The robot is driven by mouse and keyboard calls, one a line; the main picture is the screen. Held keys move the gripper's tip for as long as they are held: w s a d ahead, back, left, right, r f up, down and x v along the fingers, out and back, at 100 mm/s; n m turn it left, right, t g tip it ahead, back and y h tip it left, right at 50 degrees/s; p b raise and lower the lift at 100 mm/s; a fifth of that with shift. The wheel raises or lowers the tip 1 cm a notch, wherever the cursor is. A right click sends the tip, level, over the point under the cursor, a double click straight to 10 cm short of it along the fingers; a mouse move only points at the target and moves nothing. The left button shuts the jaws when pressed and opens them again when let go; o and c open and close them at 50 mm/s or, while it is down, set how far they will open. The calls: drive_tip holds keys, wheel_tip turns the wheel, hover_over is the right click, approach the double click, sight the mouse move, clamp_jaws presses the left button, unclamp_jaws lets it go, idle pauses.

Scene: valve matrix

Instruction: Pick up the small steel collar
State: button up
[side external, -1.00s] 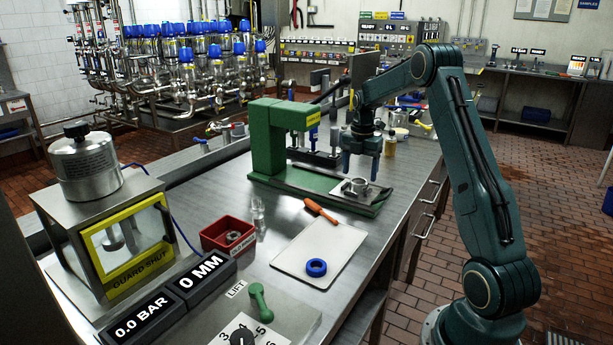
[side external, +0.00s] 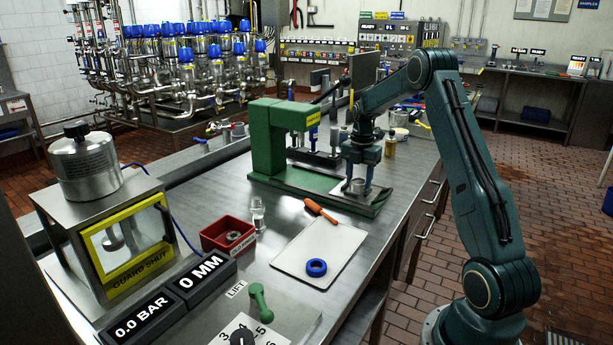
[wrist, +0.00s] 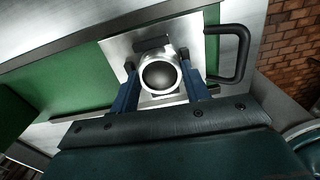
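The small steel collar (side external: 357,186) is a short bright ring on a pale plate at the front of the green press. In the wrist view the collar (wrist: 160,72) is seen from above, with a dark round centre. My gripper (side external: 358,184) points down with one finger on each side of the collar. In the wrist view my gripper's blue fingers (wrist: 158,75) flank the ring closely at left and right. I cannot tell whether they touch it or leave a thin gap. The collar still appears to rest on the plate.
The green press (side external: 268,140) stands just left of my gripper. A black handle (wrist: 236,55) is beside the plate. A white sheet (side external: 335,250) with a blue ring (side external: 316,267), an orange-handled tool (side external: 320,210) and a red bin (side external: 226,240) lie nearer the camera.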

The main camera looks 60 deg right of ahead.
sight(359, 182)
drive_tip(key=c, duration=0.4)
drive_tip(key=shift+r, duration=0.15)
wheel_tip(359, 182, up, 20)
idle(0.6)
idle(0.4)
